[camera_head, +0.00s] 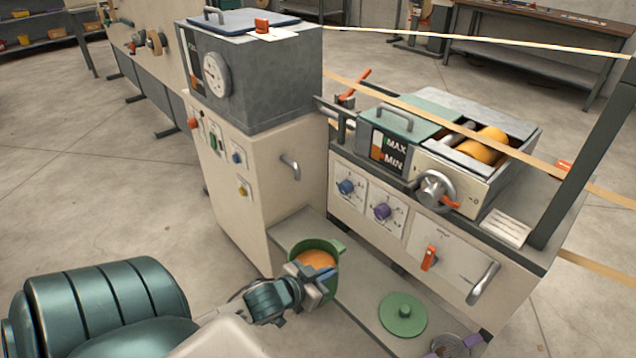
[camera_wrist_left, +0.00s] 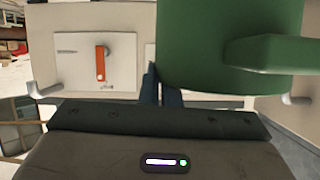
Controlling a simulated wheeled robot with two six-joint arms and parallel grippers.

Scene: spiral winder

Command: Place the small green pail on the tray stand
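The small green pail (camera_head: 329,286) has a green side handle and orange contents. My left gripper (camera_head: 316,268) reaches over its near rim, with a bluish finger showing inside the pail. In the left wrist view the pail (camera_wrist_left: 225,75) fills the upper right, and the two fingers (camera_wrist_left: 164,88) are close together at its wall, so they look shut on it. The grey ledge (camera_head: 362,290) at the machine's foot, possibly the tray stand, lies below the pail. I cannot tell whether the pail touches it. My right gripper is not in view.
A round green lid (camera_head: 403,314) with a knob lies on the ledge to the right of the pail.

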